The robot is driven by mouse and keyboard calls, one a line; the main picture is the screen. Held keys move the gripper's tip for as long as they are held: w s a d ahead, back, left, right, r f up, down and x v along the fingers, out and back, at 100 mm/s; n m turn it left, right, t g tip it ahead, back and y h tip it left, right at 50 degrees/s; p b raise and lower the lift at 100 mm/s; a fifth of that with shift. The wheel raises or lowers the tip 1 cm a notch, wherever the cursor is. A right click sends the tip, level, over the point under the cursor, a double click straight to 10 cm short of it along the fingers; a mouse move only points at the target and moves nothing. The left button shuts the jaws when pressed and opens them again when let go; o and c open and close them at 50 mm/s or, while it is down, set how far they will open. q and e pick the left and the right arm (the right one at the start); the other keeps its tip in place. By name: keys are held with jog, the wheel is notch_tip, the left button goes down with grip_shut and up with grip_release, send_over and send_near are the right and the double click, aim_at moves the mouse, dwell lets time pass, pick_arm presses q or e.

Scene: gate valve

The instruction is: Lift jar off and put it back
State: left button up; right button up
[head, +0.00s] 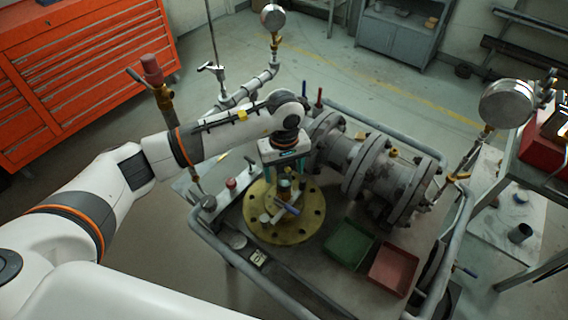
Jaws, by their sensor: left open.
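A round brass-coloured flange (258,222) with bolt holes lies on the cart. My left gripper (285,178) reaches down over it, open, with its fingers pointing at the flange. A small jar-like item (285,184) shows between or just below the fingers; it is partly hidden, and I cannot tell whether they touch it. Small metal parts and a blue-handled piece (290,207) are beside it on the flange. My right gripper is not in view.
A green tray (349,246) and a red tray (392,269) sit right of the flange. A large grey flanged valve body (365,167) lies behind them. Pipes and a gauge (507,103) rise around the cart. A red button (231,184) is left of the flange.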

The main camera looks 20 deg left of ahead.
pick_arm(q)
jog(key=shift+f, duration=0.15)
jog(key=shift+c, duration=0.2)
jog(key=shift+w, duration=0.1)
jog(key=c, duration=1.3)
jog(key=shift+r+b, duration=0.35)
jog(key=shift+r, duration=0.1)
notch_tip(320, 180, up, 9)
jog(key=b, duration=0.3)
jog(key=shift+f, duration=0.2)
jog(key=shift+r, duration=1)
jog(key=shift+r+p, duration=0.55)
jog(key=shift+r, duration=1)
